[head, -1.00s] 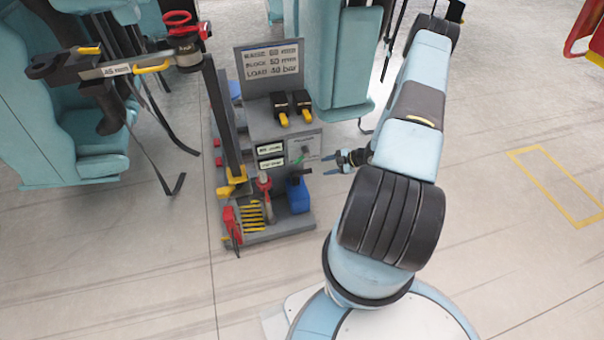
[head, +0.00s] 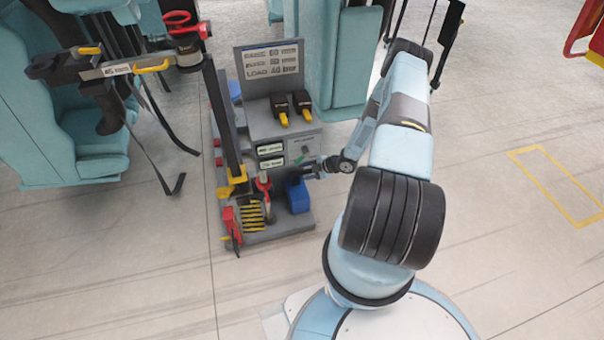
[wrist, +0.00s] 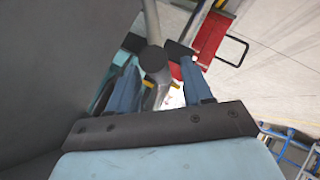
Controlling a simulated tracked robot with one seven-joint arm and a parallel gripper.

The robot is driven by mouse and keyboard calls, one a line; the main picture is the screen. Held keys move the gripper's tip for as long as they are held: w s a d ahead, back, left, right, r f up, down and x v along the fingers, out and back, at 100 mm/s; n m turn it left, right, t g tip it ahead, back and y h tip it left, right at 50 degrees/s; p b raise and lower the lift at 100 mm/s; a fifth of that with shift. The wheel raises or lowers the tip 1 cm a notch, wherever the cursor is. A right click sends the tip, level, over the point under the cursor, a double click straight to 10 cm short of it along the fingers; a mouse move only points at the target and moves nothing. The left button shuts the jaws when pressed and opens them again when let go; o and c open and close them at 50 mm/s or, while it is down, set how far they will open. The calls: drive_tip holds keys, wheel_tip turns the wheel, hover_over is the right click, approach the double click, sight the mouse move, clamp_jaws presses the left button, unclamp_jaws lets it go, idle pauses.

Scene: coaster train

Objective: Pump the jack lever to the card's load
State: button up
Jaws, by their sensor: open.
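The card (head: 270,62) is a grey panel at the back of the stand with printed lines; the last seems to read LOAD 40 bar. A blue jack-like unit (head: 299,196) with a dark top sits at the stand's front right. My gripper (head: 311,171) is just above and right of it. In the wrist view, my gripper (wrist: 158,88) is open, with its two blue fingers on either side of a grey rod with a dark round end (wrist: 155,60). This may be the jack lever; I cannot tell whether the fingers touch it. In the head view the lever is hidden or too small to tell.
The grey stand (head: 270,236) also holds two black blocks with yellow tips, a red-topped tool (head: 264,182) and yellow pieces. A dark post (head: 224,120) with a measuring arm rises at its left. Teal seats stand behind.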

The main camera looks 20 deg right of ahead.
drive_tip(key=shift+x, duration=1.15)
clamp_jaws()
